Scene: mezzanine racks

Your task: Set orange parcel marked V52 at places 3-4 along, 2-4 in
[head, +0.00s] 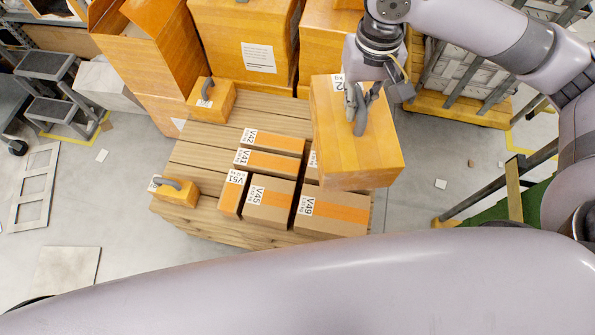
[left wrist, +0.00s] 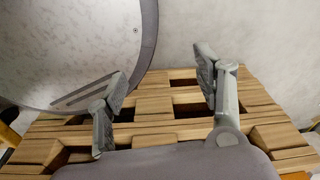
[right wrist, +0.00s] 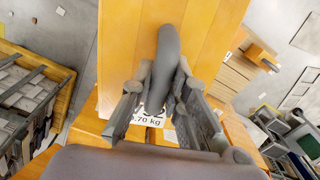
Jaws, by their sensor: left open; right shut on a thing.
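The orange parcel (head: 350,150) is a tall box with a grey handle on top. Its label is partly covered by my gripper; a "2" shows in the head view and ".70 kg" in the right wrist view (right wrist: 215,35). My right gripper (head: 362,105) is shut on the handle and holds the parcel over the right side of the wooden pallet (head: 195,155). The parcel hides that part of the pallet. My left gripper (left wrist: 165,88) is open and empty, with slatted wood behind it.
Parcels V42 (head: 275,141), V41 (head: 268,162), V51 (head: 230,195), V45 (head: 268,208) and V49 (head: 330,214) stand on the pallet. Small handled orange boxes sit at its left corners (head: 178,194) (head: 210,106). Large orange boxes (head: 240,40) stand behind. The pallet's left strip is bare.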

